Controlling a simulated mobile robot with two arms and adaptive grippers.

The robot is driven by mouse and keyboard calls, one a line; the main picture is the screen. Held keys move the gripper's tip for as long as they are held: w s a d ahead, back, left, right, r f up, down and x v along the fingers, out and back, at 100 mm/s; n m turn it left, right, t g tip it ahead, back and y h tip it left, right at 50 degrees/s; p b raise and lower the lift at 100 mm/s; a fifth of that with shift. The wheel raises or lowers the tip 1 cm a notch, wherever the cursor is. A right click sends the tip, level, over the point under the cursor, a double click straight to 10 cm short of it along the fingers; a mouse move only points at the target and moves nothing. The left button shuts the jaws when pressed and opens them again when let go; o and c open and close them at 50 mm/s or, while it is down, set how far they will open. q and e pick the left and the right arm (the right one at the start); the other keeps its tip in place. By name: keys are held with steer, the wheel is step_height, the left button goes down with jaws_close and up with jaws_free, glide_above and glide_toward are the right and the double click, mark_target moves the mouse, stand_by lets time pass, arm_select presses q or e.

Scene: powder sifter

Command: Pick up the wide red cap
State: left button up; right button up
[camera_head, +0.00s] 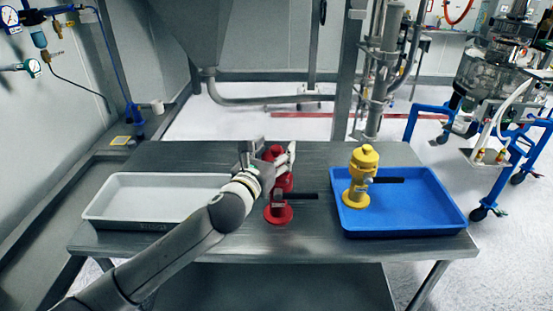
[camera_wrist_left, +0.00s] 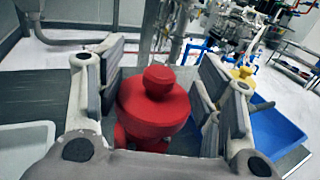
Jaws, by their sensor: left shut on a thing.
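The wide red cap (camera_wrist_left: 155,105), a broad round piece with a knob on top, sits between the pads of my left gripper (camera_wrist_left: 158,85) in the left wrist view. In the head view the cap (camera_head: 277,153) shows at the left gripper (camera_head: 268,158), which is shut on it and partly hides it. Below it stands a red valve-like body (camera_head: 279,213) with a round base and a black handle, upright on the metal table. I cannot tell whether the cap touches this body. My right gripper is not in view.
A blue tray (camera_head: 445,226) on the right holds a yellow valve-like piece (camera_head: 358,183) with a black handle. A white tray (camera_head: 125,217) on the left looks empty. The metal table (camera_head: 310,236) is bare between the trays, apart from the red body.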

arm_select(q)
steer(key=s+a+r+b, duration=0.1)
steer(key=s+a+r, duration=0.3)
steer(key=s+r, duration=0.4)
steer(key=s, duration=0.3)
steer(key=shift+s+a, duration=0.2)
